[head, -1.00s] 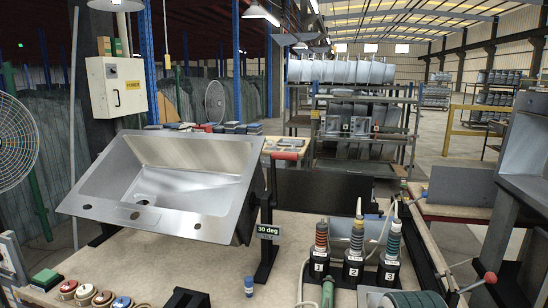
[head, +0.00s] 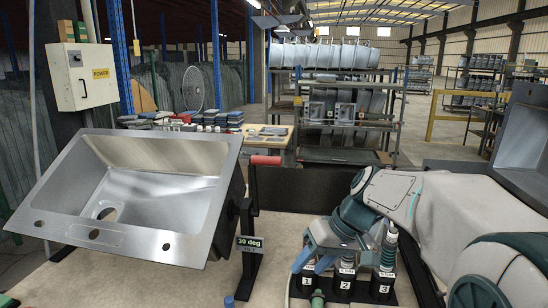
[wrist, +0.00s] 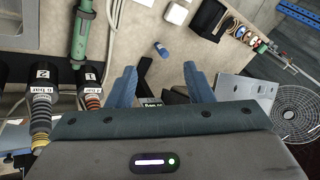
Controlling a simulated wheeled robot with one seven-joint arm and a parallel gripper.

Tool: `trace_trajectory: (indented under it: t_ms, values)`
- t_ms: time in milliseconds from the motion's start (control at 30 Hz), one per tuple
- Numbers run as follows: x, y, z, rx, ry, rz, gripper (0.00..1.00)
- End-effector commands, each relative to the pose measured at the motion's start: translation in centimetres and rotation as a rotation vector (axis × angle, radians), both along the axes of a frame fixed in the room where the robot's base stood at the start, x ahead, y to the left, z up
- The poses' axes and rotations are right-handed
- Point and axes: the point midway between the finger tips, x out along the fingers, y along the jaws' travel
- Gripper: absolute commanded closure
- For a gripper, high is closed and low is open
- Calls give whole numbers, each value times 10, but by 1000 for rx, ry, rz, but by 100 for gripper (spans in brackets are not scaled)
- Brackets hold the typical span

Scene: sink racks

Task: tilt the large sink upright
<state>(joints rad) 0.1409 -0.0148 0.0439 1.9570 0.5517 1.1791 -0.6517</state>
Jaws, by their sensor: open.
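The large steel sink (head: 165,190) is tilted in its stand at the left of the head view, its bowl and drain hole facing me. A sign (head: 250,243) beside it reads 30 deg. A red-handled lever (head: 265,160) stands on the black post at the sink's right side. My gripper (head: 318,238) is right of the post, over the numbered tools and apart from the lever. In the wrist view my gripper (wrist: 161,80) is open, with nothing seen held between its blue fingers. Part of the sink (wrist: 245,92) shows right of the fingers there.
Numbered tools stand in black holders (head: 343,285) below my gripper. A small blue cylinder (wrist: 161,49) lies on the bench. Another steel sink (head: 520,135) stands at the right. Bare bench lies around the sign's post.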

Motion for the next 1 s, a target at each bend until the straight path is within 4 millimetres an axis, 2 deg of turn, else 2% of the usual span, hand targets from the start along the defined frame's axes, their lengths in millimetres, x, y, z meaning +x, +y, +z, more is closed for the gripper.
trace_trajectory:
  t_ms: [33, 267, 400, 500, 600, 800, 900, 1000]
  values:
    - [24, 2, 11, 61, -21, 43, 53]
    - [118, 7, 53, 352, -229, 253, 53]
    - [170, -4, 77, 520, -429, 363, 53]
    - [201, -18, 92, 621, -594, 427, 53]
    - [225, -35, 104, 695, -753, 472, 53]
    - [248, -59, 117, 770, -972, 518, 53]
    - [251, -63, 120, 782, -1017, 527, 53]
    - [253, -56, 121, 785, -1027, 531, 53]
